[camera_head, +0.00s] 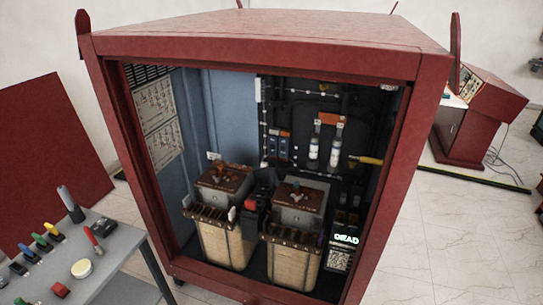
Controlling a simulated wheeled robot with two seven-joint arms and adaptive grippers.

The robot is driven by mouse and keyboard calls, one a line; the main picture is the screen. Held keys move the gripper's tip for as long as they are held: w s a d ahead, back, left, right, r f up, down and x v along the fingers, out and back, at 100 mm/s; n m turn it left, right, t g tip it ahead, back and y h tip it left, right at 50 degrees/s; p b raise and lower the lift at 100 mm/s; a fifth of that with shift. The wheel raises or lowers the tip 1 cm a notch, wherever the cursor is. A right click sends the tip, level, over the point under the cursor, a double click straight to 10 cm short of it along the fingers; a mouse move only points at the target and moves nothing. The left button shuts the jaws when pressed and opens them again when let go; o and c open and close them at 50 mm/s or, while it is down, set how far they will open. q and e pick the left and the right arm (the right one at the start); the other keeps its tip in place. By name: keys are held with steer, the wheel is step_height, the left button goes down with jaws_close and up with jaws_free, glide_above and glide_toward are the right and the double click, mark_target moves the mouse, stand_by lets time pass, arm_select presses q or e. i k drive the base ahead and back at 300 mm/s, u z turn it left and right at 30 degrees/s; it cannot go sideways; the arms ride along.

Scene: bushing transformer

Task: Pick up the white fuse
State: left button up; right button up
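Two white cylindrical fuse-like parts, a left one (314,147) and a right one (336,152), stand upright side by side on the dark back panel inside the open red cabinet (260,32). Orange-brown pieces sit at their upper ends. I cannot tell which of them is the white fuse of the task. Neither of my grippers shows in this view.
Two transformer units, left (222,240) and right (292,255), fill the cabinet's lower front. A yellow-tipped rod (370,161) is right of the fuses. A grey table (118,262) with coloured tools stands at the left. A small box reading DEAD (345,239) is low at right.

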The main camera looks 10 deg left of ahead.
mark_target(314, 147)
steer(key=u, duration=0.5)
steer(key=i, duration=0.55)
steer(key=u, duration=0.4)
